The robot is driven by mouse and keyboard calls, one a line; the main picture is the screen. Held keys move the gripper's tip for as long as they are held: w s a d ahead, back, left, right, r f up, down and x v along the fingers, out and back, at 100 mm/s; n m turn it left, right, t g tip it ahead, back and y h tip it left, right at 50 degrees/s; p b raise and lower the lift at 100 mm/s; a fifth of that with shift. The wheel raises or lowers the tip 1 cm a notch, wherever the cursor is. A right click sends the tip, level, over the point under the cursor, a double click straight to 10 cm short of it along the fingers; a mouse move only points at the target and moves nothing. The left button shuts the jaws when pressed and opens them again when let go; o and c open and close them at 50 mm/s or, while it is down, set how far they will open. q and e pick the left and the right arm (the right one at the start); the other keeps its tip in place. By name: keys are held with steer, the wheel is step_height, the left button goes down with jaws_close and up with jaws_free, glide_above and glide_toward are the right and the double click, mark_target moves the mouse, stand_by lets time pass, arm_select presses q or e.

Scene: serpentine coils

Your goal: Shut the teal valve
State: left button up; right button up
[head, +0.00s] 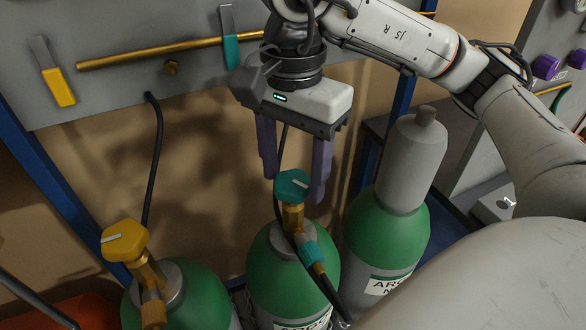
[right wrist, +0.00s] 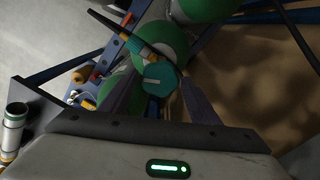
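The teal valve knob (head: 293,185) with a white mark sits on a brass stem on top of the middle green gas bottle (head: 272,265). My right gripper (head: 293,190) points down over it, its two purple fingers apart on either side of the knob. In the right wrist view the teal knob (right wrist: 158,79) shows between the fingers, nearer the right one. I cannot tell whether either finger touches it. My left gripper is not in view.
A yellow valve knob (head: 125,240) tops the green bottle at left. A capped grey-and-green bottle (head: 405,180) stands close at right. A black hose runs from the teal valve's fitting. A grey panel (head: 120,95) with yellow and teal levers and a brass pipe is behind.

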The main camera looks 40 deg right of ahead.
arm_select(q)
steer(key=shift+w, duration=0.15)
arm_select(e)
steer(key=c, duration=0.7)
steer(key=shift+c, duration=0.2)
